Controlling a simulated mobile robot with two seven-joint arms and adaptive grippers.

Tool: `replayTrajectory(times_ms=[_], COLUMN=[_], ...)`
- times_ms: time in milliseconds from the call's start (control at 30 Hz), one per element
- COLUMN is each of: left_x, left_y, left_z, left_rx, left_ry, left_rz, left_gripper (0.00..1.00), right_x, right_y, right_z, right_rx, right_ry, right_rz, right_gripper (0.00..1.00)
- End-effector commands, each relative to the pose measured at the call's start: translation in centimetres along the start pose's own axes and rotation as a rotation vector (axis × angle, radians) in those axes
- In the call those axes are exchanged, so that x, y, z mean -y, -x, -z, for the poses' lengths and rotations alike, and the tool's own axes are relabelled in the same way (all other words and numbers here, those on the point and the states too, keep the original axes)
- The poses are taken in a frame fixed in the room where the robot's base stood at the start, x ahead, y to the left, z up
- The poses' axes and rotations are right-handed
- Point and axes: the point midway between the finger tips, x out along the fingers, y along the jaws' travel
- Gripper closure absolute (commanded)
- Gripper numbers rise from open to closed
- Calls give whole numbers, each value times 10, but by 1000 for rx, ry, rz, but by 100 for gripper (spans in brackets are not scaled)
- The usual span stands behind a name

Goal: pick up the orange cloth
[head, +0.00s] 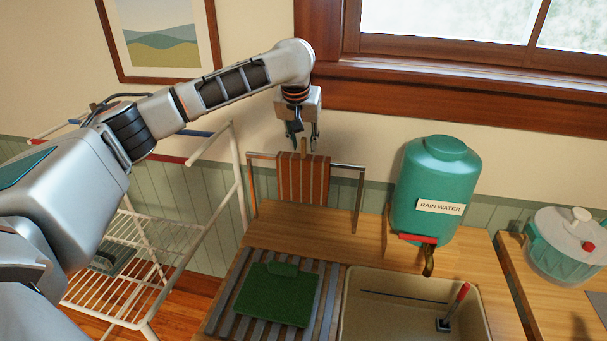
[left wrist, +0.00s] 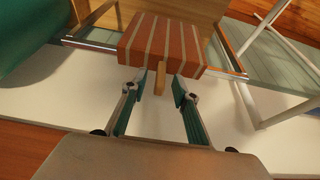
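The orange cloth (head: 302,180) with pale stripes hangs over a metal rail at the back of the wooden counter. It also shows in the left wrist view (left wrist: 168,45), at the top middle. My left gripper (head: 303,147) is just above the cloth, pointing down. In the left wrist view my left gripper (left wrist: 161,88) has its two fingers apart, with a small wooden peg (left wrist: 160,74) at the cloth's edge between the fingertips. Whether the fingers touch the peg or cloth I cannot tell. My right gripper is in neither view.
The metal rail (head: 347,166) stands against the wall. A green rain water tank (head: 437,180) stands to its right, above a sink (head: 398,286). A green board (head: 277,294) lies on the slatted drainer in front. A white wire rack (head: 128,243) stands at left.

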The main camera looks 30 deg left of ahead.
Motion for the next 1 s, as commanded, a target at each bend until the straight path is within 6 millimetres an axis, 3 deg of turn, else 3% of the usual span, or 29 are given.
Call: replayTrajectory(times_ms=[267, 400, 767, 1000], left_x=[0, 0, 0, -1], left_y=[-4, -4, -3, 11], left_z=[0, 0, 0, 7], left_rx=[-1, -1, -1, -4], left_ry=[-1, -1, -1, -1], left_rz=[0, 0, 0, -1], left_gripper=[71, 100, 100, 100], right_x=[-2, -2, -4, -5], right_y=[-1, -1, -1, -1], right_z=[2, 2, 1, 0], right_rx=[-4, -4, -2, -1], right_ry=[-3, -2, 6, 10], right_rz=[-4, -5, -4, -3], right_gripper=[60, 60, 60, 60])
